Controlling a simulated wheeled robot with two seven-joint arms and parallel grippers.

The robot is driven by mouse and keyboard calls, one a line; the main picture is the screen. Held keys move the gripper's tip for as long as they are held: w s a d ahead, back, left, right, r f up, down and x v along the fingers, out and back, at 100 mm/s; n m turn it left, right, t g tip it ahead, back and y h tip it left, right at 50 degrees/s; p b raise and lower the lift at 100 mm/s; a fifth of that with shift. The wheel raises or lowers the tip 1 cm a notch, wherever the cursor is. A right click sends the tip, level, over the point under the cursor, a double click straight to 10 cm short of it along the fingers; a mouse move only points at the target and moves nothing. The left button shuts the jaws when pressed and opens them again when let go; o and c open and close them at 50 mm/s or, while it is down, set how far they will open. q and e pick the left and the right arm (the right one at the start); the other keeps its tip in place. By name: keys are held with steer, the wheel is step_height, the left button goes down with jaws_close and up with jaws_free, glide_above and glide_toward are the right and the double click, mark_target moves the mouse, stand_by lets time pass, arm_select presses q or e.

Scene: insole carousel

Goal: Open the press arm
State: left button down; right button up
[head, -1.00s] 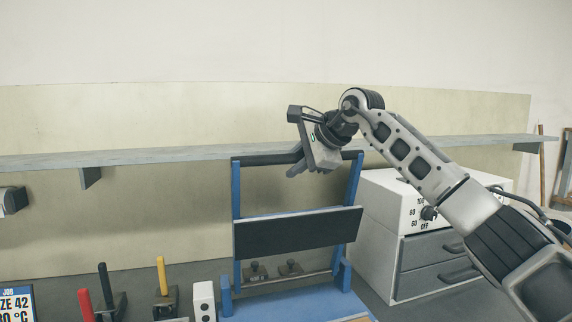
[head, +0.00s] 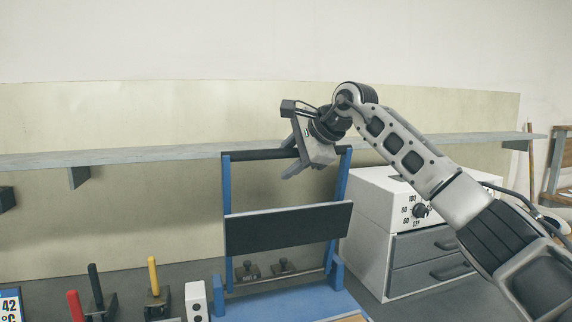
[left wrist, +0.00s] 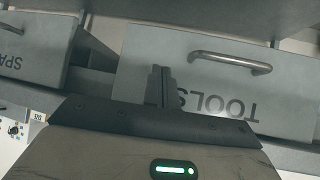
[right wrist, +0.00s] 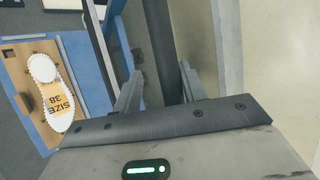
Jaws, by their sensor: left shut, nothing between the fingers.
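The press (head: 229,235) has a blue frame standing upright, with a black crossbar (head: 250,154) between its posts at the top. A dark plate (head: 288,229) hangs lower between the posts. My right gripper (head: 287,158) is at the right part of the crossbar. In the right wrist view its fingers (right wrist: 160,90) are apart, with the dark bar (right wrist: 160,35) running between them; I cannot tell whether they touch it. My left gripper (left wrist: 160,86) is shut and empty in front of drawers, and is out of the head view.
A white control box with a dial (head: 385,210) stands right of the press. Red, black and yellow handles (head: 153,275) stand to the left. A shelf (head: 130,157) runs behind. A white insole (right wrist: 53,95) lies on a wooden board. A TOOLS drawer (left wrist: 220,60) faces my left gripper.

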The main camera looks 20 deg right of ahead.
arm_select(q)
steer(key=shift+w+d+f+b, duration=0.15)
steer(key=shift+d+f+b, duration=0.2)
steer(key=shift+b, duration=0.9)
arm_select(e)
steer(key=v, duration=1.4)
steer(key=shift+s+r, duration=0.2)
steer(key=shift+s, duration=0.15)
arm_select(q)
steer(key=shift+a+f, duration=0.1)
arm_select(e)
steer(key=shift+d, duration=0.15)
